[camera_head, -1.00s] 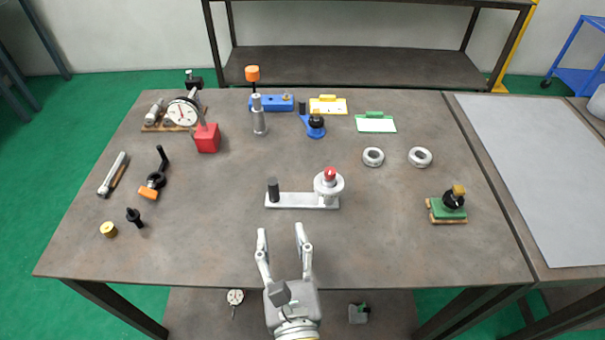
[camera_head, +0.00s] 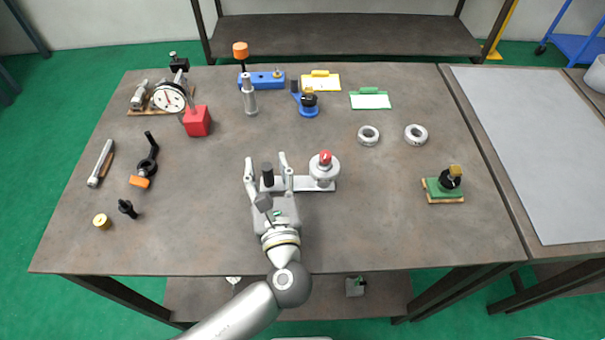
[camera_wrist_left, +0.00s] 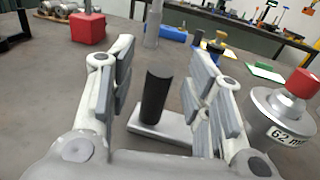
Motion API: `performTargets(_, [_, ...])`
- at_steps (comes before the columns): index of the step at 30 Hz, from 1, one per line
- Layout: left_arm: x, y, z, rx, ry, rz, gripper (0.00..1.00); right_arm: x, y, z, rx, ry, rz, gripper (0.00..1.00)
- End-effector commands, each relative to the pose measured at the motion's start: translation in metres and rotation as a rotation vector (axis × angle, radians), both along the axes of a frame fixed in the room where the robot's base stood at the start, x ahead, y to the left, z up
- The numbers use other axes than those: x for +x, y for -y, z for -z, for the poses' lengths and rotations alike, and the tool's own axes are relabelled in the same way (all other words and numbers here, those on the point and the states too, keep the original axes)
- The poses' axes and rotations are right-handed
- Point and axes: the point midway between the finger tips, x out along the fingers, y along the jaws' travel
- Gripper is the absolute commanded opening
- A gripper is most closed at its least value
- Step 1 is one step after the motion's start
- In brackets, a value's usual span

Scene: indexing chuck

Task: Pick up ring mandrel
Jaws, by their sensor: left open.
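What I take to be the ring mandrel is a pale flat bar (camera_head: 303,184) with an upright black post (camera_head: 267,174) at its left end and a round silver stepped disc (camera_head: 324,168) with a red knob at its right end. The disc's label reads "62 m", the rest cut off, in the left wrist view (camera_wrist_left: 285,120). My left gripper (camera_head: 266,160) is open, its fingers on either side of the black post. In the left wrist view the post (camera_wrist_left: 155,97) stands between the fingers with a gap on both sides. My right gripper is not in view.
A silver post (camera_head: 250,100) and a blue piece (camera_head: 308,107) stand behind. Two silver rings (camera_head: 368,136) lie at the right. The front right of the table is clear.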

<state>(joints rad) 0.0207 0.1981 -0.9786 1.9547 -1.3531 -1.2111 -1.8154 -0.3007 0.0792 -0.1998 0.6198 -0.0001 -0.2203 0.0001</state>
Motion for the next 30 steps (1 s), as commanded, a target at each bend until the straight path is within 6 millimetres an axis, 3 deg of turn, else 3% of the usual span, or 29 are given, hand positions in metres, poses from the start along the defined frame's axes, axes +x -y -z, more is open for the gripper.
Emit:
performTargets(3, [0.0108, -0.0021, -0.0006, 0.000, 0.000, 0.000, 0.46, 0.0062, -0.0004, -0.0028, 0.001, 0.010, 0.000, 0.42])
performTargets(11, [0.0124, -0.0024, 0.0007, 0.000, -0.002, 0.000, 0.45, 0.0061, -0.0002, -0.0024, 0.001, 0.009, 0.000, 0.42])
performTargets(21, [0.0121, -0.0024, 0.0005, 0.000, -0.001, 0.000, 0.01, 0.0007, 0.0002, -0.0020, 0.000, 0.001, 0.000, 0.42])
performTargets(30, [0.0123, -0.0021, -0.0014, -0.003, 0.003, 0.001, 0.00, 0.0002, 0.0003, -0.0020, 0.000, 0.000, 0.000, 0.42])
